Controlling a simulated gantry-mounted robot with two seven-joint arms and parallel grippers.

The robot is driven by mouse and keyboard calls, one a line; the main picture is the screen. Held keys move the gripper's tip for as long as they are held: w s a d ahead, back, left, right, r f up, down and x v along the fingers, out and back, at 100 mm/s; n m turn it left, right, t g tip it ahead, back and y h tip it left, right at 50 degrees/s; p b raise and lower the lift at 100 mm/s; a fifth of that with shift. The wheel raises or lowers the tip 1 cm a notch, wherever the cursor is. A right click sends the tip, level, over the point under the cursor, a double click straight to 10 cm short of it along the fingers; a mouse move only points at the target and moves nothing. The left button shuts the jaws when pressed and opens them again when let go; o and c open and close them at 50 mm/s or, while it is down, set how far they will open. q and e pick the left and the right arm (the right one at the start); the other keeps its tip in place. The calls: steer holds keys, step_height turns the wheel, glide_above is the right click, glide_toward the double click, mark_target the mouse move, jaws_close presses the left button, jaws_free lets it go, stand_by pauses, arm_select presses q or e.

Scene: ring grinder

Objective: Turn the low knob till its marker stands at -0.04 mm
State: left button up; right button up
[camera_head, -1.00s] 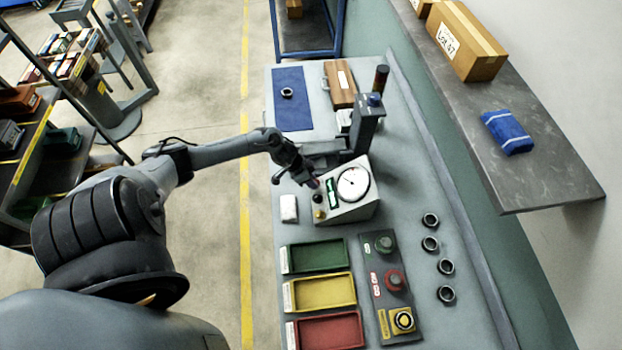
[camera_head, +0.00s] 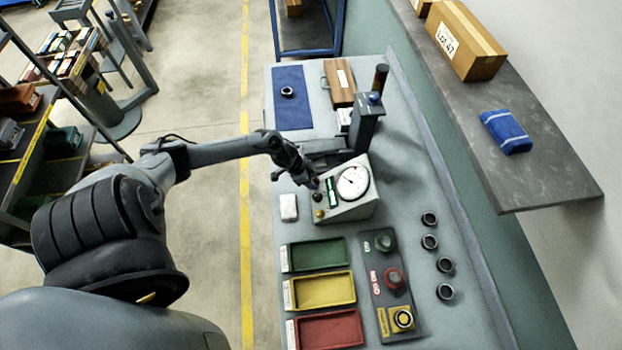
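The gauge box (camera_head: 347,205) with its round white dial (camera_head: 353,182) stands on the grey bench. On its sloped front are a green display strip (camera_head: 332,192), a dark knob (camera_head: 318,198) and a yellow knob (camera_head: 320,213). My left gripper (camera_head: 313,182) is at the upper left corner of this front, just above the dark knob in the picture. Its fingertips are small and dark, and hide what lies beneath them. I cannot tell whether they are open, shut or touching a knob. The markers and dial figures are too small to read. My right gripper is out of view.
A post with a dark handle (camera_head: 381,76) rises behind the gauge box. Green (camera_head: 318,266), yellow (camera_head: 352,279) and red (camera_head: 360,319) trays and a button panel (camera_head: 381,263) lie in front. Several dark rings (camera_head: 430,242) stand at right. A white block (camera_head: 288,207) lies left of the box.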

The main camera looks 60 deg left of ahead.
arm_select(q)
steer(key=shift+o, duration=0.7)
steer(key=p+v, duration=0.1)
steer(key=v, duration=1)
